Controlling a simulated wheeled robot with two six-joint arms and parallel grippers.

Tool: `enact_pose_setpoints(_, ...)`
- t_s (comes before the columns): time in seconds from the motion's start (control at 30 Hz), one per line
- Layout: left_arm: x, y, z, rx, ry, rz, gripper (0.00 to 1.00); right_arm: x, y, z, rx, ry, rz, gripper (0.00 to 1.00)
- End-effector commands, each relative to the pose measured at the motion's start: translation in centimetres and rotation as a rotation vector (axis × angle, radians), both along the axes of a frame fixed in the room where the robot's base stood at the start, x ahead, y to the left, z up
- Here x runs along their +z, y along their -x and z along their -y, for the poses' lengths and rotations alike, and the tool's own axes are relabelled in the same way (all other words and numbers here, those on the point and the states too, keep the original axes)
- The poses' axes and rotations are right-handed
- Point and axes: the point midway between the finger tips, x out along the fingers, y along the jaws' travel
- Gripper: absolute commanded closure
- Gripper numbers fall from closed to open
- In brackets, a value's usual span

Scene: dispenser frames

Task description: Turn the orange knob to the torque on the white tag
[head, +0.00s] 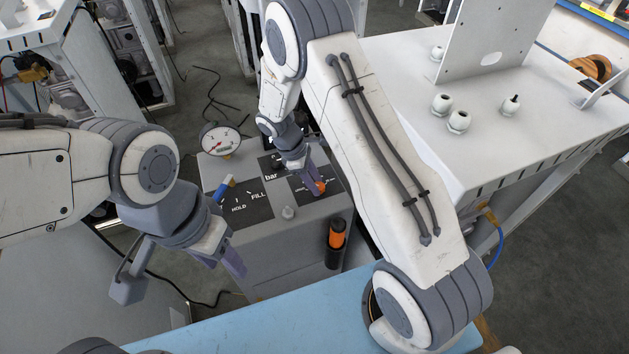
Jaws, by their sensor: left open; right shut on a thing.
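The orange knob (321,187) sits on a black panel (305,196) with small white markings, on top of a grey box. My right gripper (315,185) reaches down from above and is shut on the knob, hiding part of it. The knob's pointer and most markings are too small or covered to read. I cannot make out a white tag. My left gripper (181,278) is open and empty, in front and left of the box, apart from it.
The grey box (275,240) also carries a round gauge (221,140), a blue lever (224,187) by the FILL and HOLD panel, a "bar" panel and a small grey post (288,212). An orange-and-black cylinder (337,236) is at its front. A light-blue surface (260,325) lies nearest.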

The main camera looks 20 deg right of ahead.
Motion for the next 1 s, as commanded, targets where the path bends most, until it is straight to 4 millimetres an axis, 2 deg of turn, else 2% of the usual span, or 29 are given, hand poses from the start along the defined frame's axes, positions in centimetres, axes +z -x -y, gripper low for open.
enact_pose_setpoints(1.0,-0.5,0.0,-0.01,0.0,0.0,0.0,0.5,0.06,-0.67,0.88,-0.932,0.0,0.001,1.0)
